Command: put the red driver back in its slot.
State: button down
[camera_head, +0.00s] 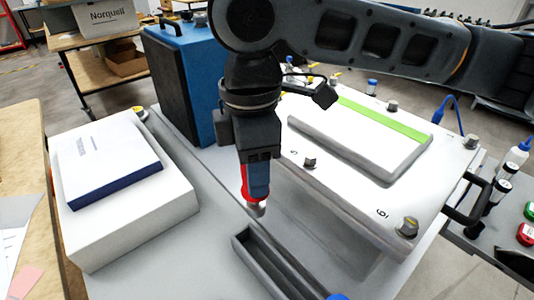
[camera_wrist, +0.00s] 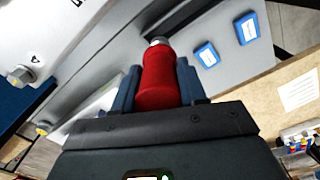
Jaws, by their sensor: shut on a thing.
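The red driver (camera_head: 247,192) is upright or nearly so, its silver end pointing down. My gripper (camera_head: 256,188) is shut on it, blue fingers on either side. In the wrist view the driver's red handle (camera_wrist: 158,82) sits between the two fingertips (camera_wrist: 158,72), and its silver collar shows beyond. A dark grey holder (camera_head: 246,245) with long narrow compartments lies on the grey bench, below and slightly right of the driver. The driver is above the bench, apart from the holder. I cannot tell which compartment is the driver's slot; the holder's near end is cut off.
A white analyser panel (camera_head: 340,205) with knobs stands close on the right. A white box (camera_head: 130,222) with a blue-edged box (camera_head: 105,160) on it is left. A blue case (camera_head: 190,70) stands behind. Two blue labelled pieces (camera_wrist: 207,55) lie on the bench.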

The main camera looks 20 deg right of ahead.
aim_at(251, 206)
jog(key=n, duration=0.1)
jog(key=a+f+n, duration=0.1)
jog(key=shift+s+f+n+b, duration=0.15)
jog(key=shift+f+n+b, duration=0.1)
jog(key=shift+n+b, duration=0.1)
notch_tip(251, 206, down, 6)
jog(key=b, duration=0.6)
jog(key=shift+r, duration=0.1)
notch_tip(251, 206, down, 7)
jog(key=b, duration=0.2)
jog(key=shift+b, duration=0.3)
dwell(2.9)
